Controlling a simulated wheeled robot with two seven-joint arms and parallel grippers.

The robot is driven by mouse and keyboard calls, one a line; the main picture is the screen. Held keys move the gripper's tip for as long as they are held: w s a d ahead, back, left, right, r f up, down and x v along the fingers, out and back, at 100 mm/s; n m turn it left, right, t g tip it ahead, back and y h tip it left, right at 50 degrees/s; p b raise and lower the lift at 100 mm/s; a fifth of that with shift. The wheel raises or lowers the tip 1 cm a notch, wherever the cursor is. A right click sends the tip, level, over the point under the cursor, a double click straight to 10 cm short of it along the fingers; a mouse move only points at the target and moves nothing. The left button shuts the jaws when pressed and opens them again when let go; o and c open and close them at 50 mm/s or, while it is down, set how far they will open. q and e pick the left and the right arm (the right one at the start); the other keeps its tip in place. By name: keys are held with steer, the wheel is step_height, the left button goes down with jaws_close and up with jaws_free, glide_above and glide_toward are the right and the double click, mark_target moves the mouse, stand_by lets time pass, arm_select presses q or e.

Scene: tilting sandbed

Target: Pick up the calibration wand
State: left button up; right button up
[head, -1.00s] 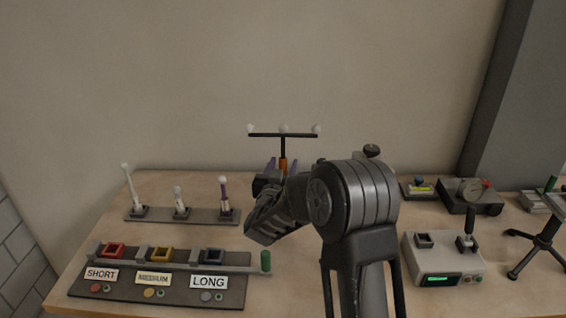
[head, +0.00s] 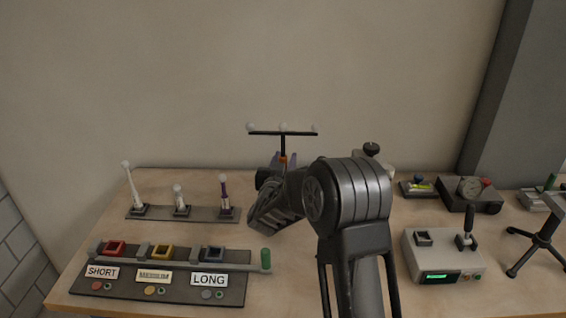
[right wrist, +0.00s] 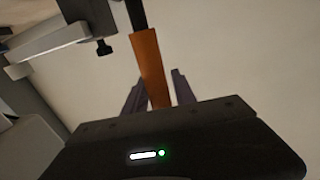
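The calibration wand (head: 283,134) is a dark T-shaped bar with pale balls along its top and an orange handle. It stands upright at the back of the bench in the head view. My right gripper (head: 284,160) is at the handle, mostly hidden behind its own arm. In the right wrist view the orange handle (right wrist: 149,65) runs between the two fingers of my right gripper (right wrist: 160,88), with narrow gaps showing beside it, so the fingers look open around it. The wand's lower support is hidden in the head view. My left gripper is not in view.
A rack of several small wands (head: 182,213) stands at the left. In front is a panel (head: 170,284) labelled SHORT, MEDIUM and LONG. A grey box with a green display (head: 443,257), a dial device (head: 469,194) and a small tripod (head: 536,243) are at the right.

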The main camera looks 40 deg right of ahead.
mark_target(283, 132)
jaws_close()
steer(key=shift+r, duration=0.1)
step_height(283, 132, up, 10)
steer(key=shift+f, duration=0.1)
stand_by(0.6)
stand_by(0.5)
